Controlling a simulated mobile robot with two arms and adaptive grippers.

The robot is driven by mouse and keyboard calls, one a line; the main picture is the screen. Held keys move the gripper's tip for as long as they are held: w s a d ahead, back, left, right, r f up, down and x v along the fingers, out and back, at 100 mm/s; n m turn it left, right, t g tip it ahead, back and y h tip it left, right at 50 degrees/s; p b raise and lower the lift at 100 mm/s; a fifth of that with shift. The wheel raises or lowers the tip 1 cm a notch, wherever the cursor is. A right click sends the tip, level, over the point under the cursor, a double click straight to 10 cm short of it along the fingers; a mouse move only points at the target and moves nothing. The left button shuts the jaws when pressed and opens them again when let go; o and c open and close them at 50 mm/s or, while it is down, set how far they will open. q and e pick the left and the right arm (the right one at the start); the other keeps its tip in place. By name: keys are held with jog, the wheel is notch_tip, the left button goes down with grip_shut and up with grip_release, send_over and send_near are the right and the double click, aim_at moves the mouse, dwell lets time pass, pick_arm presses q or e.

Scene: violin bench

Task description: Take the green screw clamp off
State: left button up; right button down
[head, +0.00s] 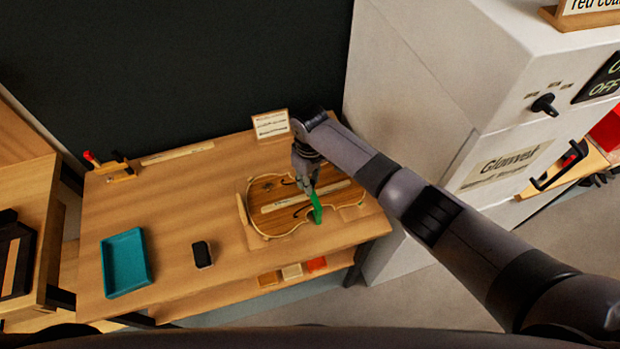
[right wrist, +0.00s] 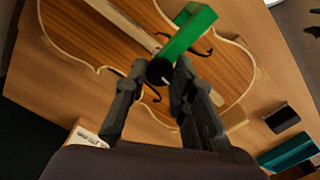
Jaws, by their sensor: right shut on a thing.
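The green screw clamp (head: 317,208) is at the lower edge of the violin body (head: 268,192) on the bench, in the head view. In the right wrist view the clamp (right wrist: 190,33) lies across the violin plate (right wrist: 95,45), with its dark round knob (right wrist: 160,71) towards me. My right gripper (right wrist: 158,78) is shut on the clamp at this knob, one finger on each side. It comes down over the violin from above in the head view (head: 306,186). Whether the clamp still grips the violin's edge, I cannot tell. My left gripper is not in view.
A small sign (head: 270,124) stands behind the violin. A red-tipped tool (head: 108,168) sits at the back left. A white cabinet (head: 440,90) stands close on the right.

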dwell(0.4)
jog(key=c, duration=1.3)
grip_release()
jog(key=shift+c, duration=0.2)
notch_tip(320, 180, up, 12)
